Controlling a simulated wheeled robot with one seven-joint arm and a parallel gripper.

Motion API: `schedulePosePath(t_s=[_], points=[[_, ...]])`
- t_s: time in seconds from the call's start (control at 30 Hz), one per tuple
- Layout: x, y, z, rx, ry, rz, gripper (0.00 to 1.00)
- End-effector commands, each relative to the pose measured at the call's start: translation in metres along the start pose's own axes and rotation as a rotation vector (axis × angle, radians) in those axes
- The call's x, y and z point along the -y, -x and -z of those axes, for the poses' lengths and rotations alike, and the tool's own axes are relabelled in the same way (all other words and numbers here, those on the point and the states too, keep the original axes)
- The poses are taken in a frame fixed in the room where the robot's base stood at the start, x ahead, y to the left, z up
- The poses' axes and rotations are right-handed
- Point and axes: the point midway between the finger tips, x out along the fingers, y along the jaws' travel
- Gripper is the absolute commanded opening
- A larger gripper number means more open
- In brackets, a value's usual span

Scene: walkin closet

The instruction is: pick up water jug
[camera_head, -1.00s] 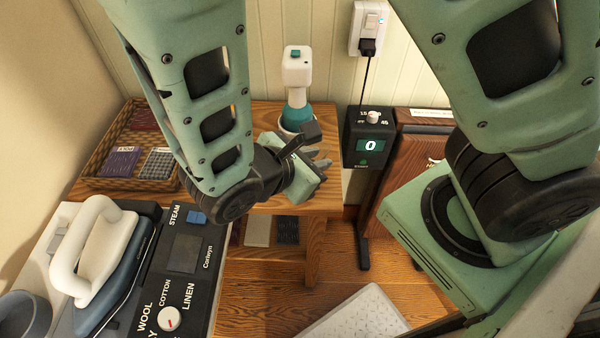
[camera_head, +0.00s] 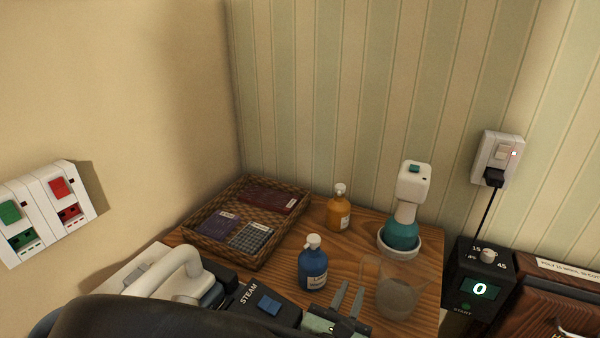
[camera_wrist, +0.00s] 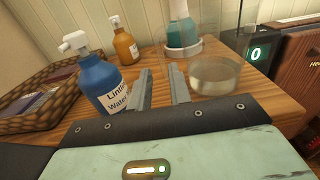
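A clear see-through jug (camera_head: 394,298) stands near the front right of the wooden table, with greyish contents low in it. It also shows in the wrist view (camera_wrist: 215,76), just right of the right finger. My gripper (camera_head: 351,294) is in front of the table, left of the jug. In the wrist view my gripper (camera_wrist: 161,72) has its two fingers apart and nothing between them. A blue bottle (camera_head: 313,268) with a white pump stands left of the fingers; it shows in the wrist view (camera_wrist: 98,80), its label partly hidden. The jug's thin outline is hard to make out.
An amber bottle (camera_head: 339,212) and a white-and-teal device (camera_head: 402,230) in a white base stand behind. A wicker tray (camera_head: 215,250) with folded cloths is left. A steam iron (camera_head: 170,275) and black panel are front left. A black timer box (camera_head: 480,270) stands right.

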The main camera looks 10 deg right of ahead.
Motion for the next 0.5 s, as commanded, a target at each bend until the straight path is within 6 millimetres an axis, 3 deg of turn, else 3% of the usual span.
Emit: schedulePosePath(t_s=[0.1, 0.37, 0.5], points=[[0.001, -0.017, -0.001, 0.002, 0.000, 0.004, 0.20], [0.001, -0.035, -0.001, 0.001, 0.000, 0.003, 0.20], [0.001, -0.057, -0.002, 0.001, 0.000, 0.005, 0.20]])
